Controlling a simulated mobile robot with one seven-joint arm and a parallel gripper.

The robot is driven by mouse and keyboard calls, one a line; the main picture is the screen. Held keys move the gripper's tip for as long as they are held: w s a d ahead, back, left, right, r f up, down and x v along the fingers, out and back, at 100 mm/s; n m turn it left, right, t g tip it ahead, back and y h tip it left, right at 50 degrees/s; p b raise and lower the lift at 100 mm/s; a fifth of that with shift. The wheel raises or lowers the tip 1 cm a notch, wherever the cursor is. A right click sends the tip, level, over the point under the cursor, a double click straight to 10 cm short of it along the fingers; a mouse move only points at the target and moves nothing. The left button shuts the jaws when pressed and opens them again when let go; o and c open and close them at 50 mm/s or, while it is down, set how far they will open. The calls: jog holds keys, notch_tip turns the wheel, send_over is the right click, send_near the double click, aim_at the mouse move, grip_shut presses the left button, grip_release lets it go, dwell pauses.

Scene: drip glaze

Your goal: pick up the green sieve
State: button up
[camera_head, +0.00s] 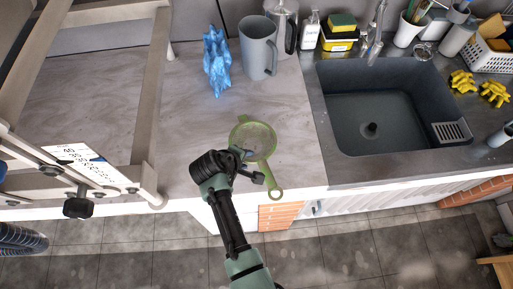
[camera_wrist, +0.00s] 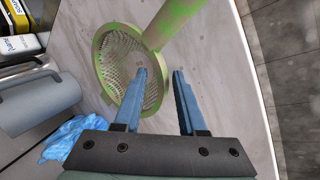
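The green sieve (camera_head: 255,139) lies on the counter near its front edge, with its handle pointing toward the edge and slightly right in the head view. In the wrist view its round mesh bowl (camera_wrist: 128,66) is at the centre left, and its handle runs up to the top right. My gripper (camera_head: 254,166) is over the sieve, near where the handle joins the rim.
A blue crumpled object (camera_head: 217,62), a grey pitcher (camera_head: 259,47) and a metal canister (camera_head: 285,22) stand behind the sieve. A dark sink (camera_head: 385,105) is to the right. A metal frame (camera_head: 150,90) stands at the left. The counter (camera_head: 180,110) between is clear.

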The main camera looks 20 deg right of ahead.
grip_shut()
dwell(1.2)
